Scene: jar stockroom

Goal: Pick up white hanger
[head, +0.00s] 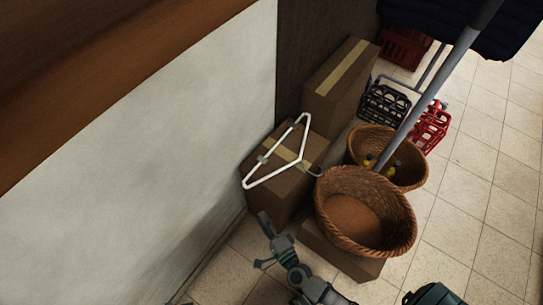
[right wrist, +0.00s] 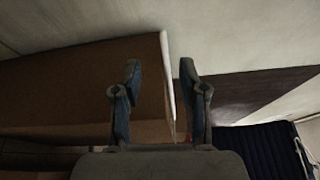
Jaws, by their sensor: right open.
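The white hanger (head: 278,172) rests on top of a cardboard box (head: 290,187) against the wall in the head view, with its hook end toward the baskets. My right gripper (head: 264,240) is in front of and below that box, apart from the hanger in the head view. In the right wrist view my right gripper (right wrist: 158,85) is open, and a white bar of the hanger (right wrist: 167,75) shows between the lines of its two fingers, beyond the fingertips. Nothing is held. My left gripper is not in view.
A wicker basket (head: 333,190) stands on a low box (head: 361,266) right of the hanger's box, with another basket (head: 411,163) behind it. A taller box (head: 341,82) stands behind. A grey pole (head: 425,105) crosses near the baskets. Tiled floor (head: 470,200) is free at right.

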